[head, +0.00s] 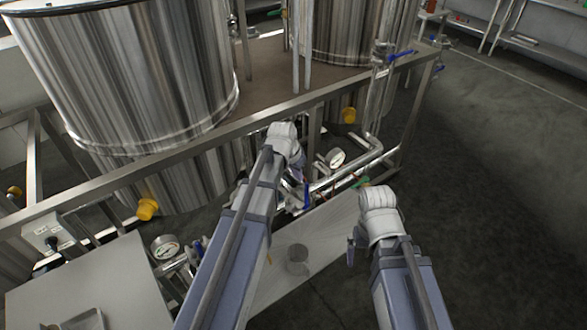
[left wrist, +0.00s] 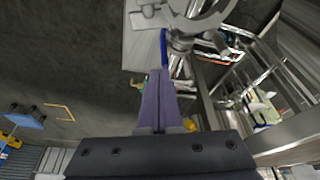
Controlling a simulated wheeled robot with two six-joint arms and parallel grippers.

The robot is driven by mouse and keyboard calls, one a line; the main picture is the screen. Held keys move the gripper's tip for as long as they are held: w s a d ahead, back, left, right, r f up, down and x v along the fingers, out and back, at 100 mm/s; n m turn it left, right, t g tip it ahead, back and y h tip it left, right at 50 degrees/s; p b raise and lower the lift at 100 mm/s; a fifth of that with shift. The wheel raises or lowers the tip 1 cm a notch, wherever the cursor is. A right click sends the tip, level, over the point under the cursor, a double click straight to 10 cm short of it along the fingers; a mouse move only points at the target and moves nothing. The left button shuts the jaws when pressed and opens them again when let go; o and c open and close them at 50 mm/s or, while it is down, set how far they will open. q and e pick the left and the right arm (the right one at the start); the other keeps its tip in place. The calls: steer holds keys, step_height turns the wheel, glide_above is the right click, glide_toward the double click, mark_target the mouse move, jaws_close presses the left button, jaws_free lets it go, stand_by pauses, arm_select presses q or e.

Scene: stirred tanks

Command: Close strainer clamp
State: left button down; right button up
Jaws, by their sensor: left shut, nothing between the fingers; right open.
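My left gripper (left wrist: 160,76) is shut and empty, its fingertips beside a blue handle (left wrist: 163,48) in the left wrist view. Just beyond, at the top of that view, is metal pipework with an open ring-shaped part (left wrist: 207,20). I cannot tell for certain whether this ring is the strainer clamp, or whether the fingers touch anything. In the head view my left arm reaches over the pipework (head: 322,182) below the tank frame and hides much of it. My right gripper (head: 353,252) is open, away from the pipes at the right, its fingers partly hidden.
Large steel tanks (head: 125,80) stand on a metal frame (head: 210,132) with yellow caps (head: 147,209). A pale panel (head: 325,235) with a small grey cylinder (head: 297,260) lies below my arms. A grey table (head: 95,285) is at lower left. Dark floor at right is clear.

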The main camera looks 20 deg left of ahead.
mark_target(283, 191)
arm_select(q)
steer(key=shift+w+a+r, duration=0.3)
steer(key=shift+w, duration=0.05)
arm_select(e)
steer(key=shift+w+r, duration=0.1)
steer(key=shift+r, duration=0.15)
arm_select(q)
steer(key=shift+f, duration=0.1)
arm_select(e)
steer(key=shift+f, duration=0.1)
arm_select(q)
steer(key=b+x, duration=1)
steer(key=s, duration=0.2)
steer(key=s+a, duration=0.1)
steer(key=shift+s+a, duration=0.1)
steer(key=shift+s, duration=0.3)
arm_select(e)
step_height(283, 191, down, 9)
arm_select(q)
steer(key=shift+s, duration=0.15)
arm_select(e)
steer(key=shift+f, duration=0.1)
arm_select(q)
steer(key=shift+s+m, duration=0.3)
